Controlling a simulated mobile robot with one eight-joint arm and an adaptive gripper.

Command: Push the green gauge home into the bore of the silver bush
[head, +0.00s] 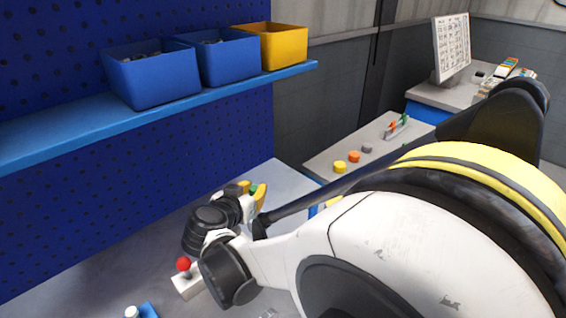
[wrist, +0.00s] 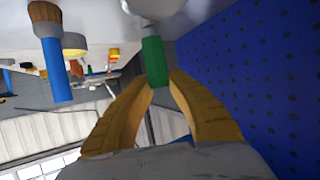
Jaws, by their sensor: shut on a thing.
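My gripper (wrist: 160,80) is shut on the green gauge (wrist: 154,60), with one yellow finger on each side of it. The gauge is a green cylinder, and its far end meets a pale, silvery round part (wrist: 152,8) at the top edge of the wrist view. That part is cut off there, so I cannot tell whether it is the silver bush or how far the gauge is in a bore. In the head view my gripper (head: 252,190) is small, with a bit of green between its yellow fingers. My arm hides much of the bench there, and I cannot make out the bush.
A white box with a red-knobbed lever (head: 183,265) stands near my wrist. A blue perforated wall (head: 150,200) runs close on the left, with a shelf of bins (head: 228,57) above. A blue-handled brush (wrist: 58,65) shows in the wrist view. Coloured discs (head: 354,157) lie on a farther bench.

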